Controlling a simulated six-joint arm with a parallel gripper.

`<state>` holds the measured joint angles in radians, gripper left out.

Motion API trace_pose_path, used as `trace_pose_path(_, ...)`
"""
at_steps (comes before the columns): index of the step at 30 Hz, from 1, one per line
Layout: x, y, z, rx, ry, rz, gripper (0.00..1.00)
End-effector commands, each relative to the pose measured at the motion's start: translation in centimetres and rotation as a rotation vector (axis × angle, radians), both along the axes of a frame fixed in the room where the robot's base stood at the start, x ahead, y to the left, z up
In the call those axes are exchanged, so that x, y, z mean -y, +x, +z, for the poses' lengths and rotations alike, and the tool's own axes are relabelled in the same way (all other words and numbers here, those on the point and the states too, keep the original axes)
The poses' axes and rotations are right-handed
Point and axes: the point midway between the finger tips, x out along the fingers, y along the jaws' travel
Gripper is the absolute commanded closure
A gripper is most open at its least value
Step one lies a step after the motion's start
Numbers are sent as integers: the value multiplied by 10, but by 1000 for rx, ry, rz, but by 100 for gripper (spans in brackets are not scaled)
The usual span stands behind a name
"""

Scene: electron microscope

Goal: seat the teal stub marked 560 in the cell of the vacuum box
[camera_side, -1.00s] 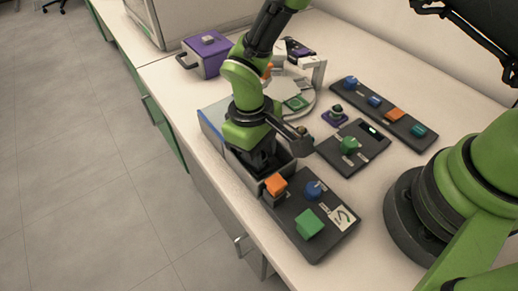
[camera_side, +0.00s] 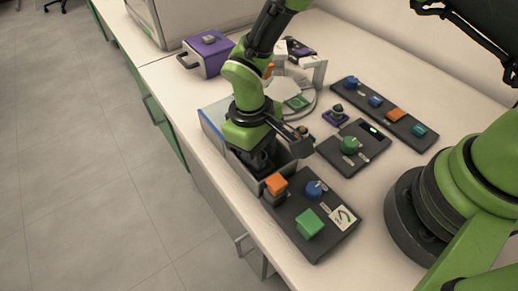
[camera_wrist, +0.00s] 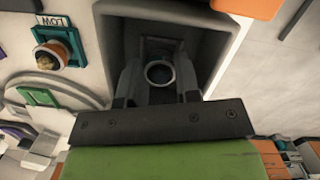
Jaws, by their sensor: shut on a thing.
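The vacuum box (camera_side: 286,173) is a dark grey open-topped box at the front edge of the bench. My gripper (camera_side: 262,165) points down into it, and the box walls hide the fingertips in the side view. In the wrist view my gripper (camera_wrist: 158,80) is inside the box walls (camera_wrist: 112,35), with its fingers on both sides of a small round stub (camera_wrist: 160,73). It is shut on this stub. The stub shows a pale rim and a dark middle; I cannot make out a teal colour or the mark 560. The cell floor under it is in shadow.
A control panel with an orange block (camera_side: 276,184), a blue knob (camera_side: 314,188), a green block (camera_side: 309,223) and a gauge (camera_side: 342,217) adjoins the box. A teal holder marked LOW (camera_wrist: 73,43) stands beside it. A purple box (camera_side: 207,54) and a dark rack (camera_side: 382,108) stand farther off.

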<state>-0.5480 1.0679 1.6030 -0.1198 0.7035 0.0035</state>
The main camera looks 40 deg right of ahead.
Motion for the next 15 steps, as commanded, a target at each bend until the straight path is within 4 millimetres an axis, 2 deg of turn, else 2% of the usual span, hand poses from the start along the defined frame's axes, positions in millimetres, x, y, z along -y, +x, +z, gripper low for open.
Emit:
trace_pose_path(1, 2, -3, -7, -9, -5, 13, 92)
trace_pose_path(11, 2, -3, -8, -9, -5, 13, 92)
trace_pose_path(12, 2, -3, -8, -9, -5, 14, 67)
trace_pose_path(15, 2, -3, -8, -9, -6, 15, 44)
